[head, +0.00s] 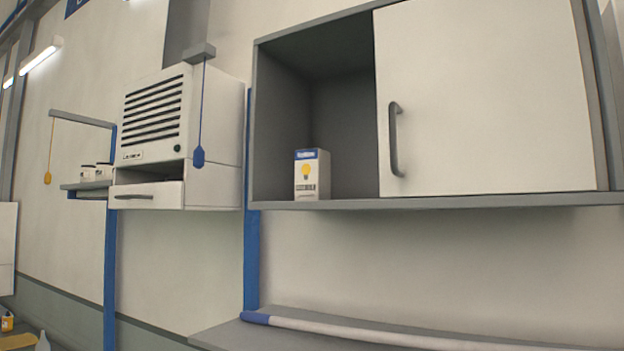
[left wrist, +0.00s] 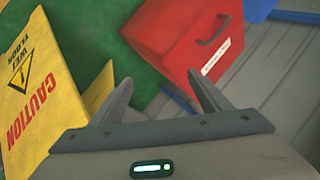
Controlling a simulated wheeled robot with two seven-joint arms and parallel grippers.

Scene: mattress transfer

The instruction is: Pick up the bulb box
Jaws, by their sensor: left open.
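The bulb box (head: 312,175) is a small white carton with a blue top and a yellow bulb picture. It stands upright in the open left part of the wall cabinet (head: 420,203), near the front edge of its floor. My left gripper (left wrist: 162,92) shows only in the left wrist view, with its two fingers spread apart and nothing between them. The bulb box is not in that view, and neither gripper shows in the head view.
A white sliding door (head: 490,100) with a dark handle covers the cabinet's right part. A grey bench (head: 235,335) with a long roll (head: 340,330) lies below. A vented white unit (head: 155,115) hangs left. A yellow caution sign (left wrist: 35,85) and red box (left wrist: 185,40) are near my left gripper.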

